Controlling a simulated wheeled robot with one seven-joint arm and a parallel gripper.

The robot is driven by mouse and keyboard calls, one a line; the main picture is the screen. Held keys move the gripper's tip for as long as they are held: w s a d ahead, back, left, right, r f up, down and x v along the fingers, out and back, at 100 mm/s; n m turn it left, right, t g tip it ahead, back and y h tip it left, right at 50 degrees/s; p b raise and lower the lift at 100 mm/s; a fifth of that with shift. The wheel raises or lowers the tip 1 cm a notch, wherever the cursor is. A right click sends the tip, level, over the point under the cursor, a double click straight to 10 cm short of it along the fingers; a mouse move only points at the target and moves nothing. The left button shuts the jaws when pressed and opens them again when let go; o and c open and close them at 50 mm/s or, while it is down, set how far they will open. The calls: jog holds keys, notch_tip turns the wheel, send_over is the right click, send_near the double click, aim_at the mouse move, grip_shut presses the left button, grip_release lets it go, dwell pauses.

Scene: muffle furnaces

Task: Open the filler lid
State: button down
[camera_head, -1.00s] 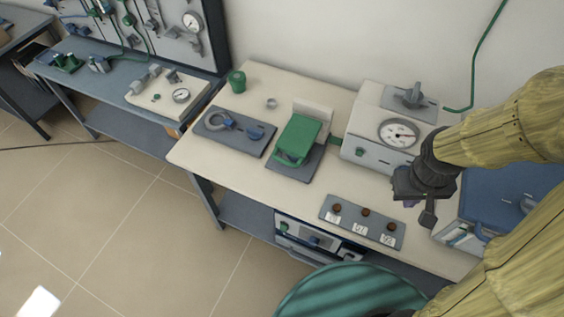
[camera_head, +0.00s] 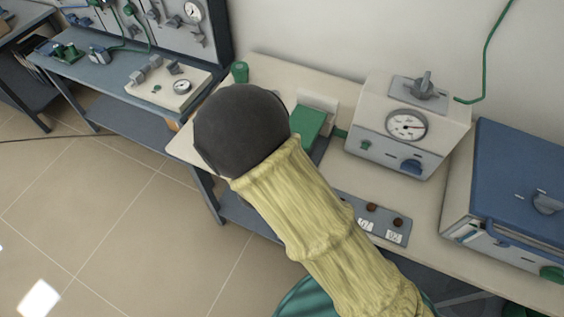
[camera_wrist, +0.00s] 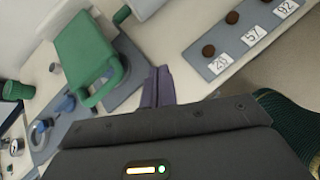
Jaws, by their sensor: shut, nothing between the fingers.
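A green lid with a loop handle, which looks like the filler lid, shows in the head view (camera_head: 311,124), partly covered by my arm. In the wrist view the green lid (camera_wrist: 88,44) is at upper left, its handle toward the image middle. It lies down flat on a grey base plate. My gripper (camera_wrist: 158,74) is shut and empty in the wrist view, its fingertips just right of the handle in the picture. I see no contact, but the depth gap is hard to judge. In the head view my dark wrist hides the gripper.
A box with a gauge (camera_head: 405,125) stands right of the lid, and a blue-topped furnace (camera_head: 520,175) farther right. A plate with brown buttons and number labels (camera_wrist: 241,43) lies nearby. A green cup (camera_wrist: 17,90) and a grey plate with a ring (camera_wrist: 42,128) lie on the other side.

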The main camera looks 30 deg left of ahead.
jog(key=s+a+f+n+t+y, duration=0.1)
jog(key=s+a+f+n+y, duration=0.1)
jog(key=a+n, duration=0.1)
jog(key=s+a+f+n+t+y, duration=0.1)
jog(key=s+a+n+y, duration=0.1)
jog(key=a, duration=0.4)
jog(key=shift+s+a+f+n, duration=0.2)
jog(key=shift+s+f+n, duration=0.2)
jog(key=shift+n, duration=0.3)
jog(key=shift+w, duration=0.1)
jog(key=p+x, duration=0.2)
jog(key=x, duration=0.7)
jog(key=shift+w, duration=0.2)
jog(key=r+p, duration=0.1)
jog(key=w+r+p, duration=0.1)
jog(key=r, duration=0.1)
jog(key=shift+r, duration=0.1)
jog(key=shift+w+r, duration=0.15)
jog(key=shift+r, duration=0.05)
